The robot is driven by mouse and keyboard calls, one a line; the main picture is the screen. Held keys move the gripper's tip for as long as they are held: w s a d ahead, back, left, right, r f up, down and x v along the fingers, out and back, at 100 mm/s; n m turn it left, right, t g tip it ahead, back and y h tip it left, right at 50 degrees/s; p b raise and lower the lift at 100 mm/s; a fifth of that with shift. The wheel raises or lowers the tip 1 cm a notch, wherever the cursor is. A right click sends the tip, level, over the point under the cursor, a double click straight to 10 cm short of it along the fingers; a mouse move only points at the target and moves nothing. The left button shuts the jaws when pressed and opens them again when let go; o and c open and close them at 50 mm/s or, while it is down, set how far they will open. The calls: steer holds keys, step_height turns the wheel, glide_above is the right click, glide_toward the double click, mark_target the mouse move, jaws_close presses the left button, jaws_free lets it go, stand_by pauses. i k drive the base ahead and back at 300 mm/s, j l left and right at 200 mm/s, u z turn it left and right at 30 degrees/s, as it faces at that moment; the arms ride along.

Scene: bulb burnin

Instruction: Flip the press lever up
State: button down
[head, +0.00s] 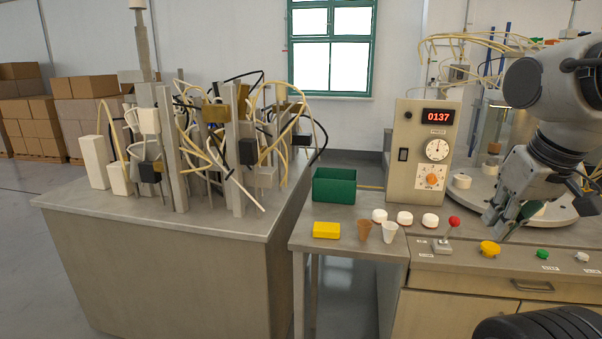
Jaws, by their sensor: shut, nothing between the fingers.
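The press lever is most likely the small lever with a red ball knob (454,222) on a metal base (441,247) at the front of the right bench. Its short stem leans up and to the right. My gripper (496,228) is to the right of the red knob, pointing down, and appears apart from it. Its fingers are shut with nothing seen between them. The exact height of the fingertips above the bench is hard to tell.
A yellow button (489,248), a green button (543,254) and a white button (582,257) line the front edge. A control box (421,150) reading 0137 stands behind. White round parts (404,218), cups (389,232), a yellow block (326,230) and a green bin (334,186) are left.

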mark_target(454, 221)
steer(key=l, duration=1.3)
steer(key=u, duration=0.05)
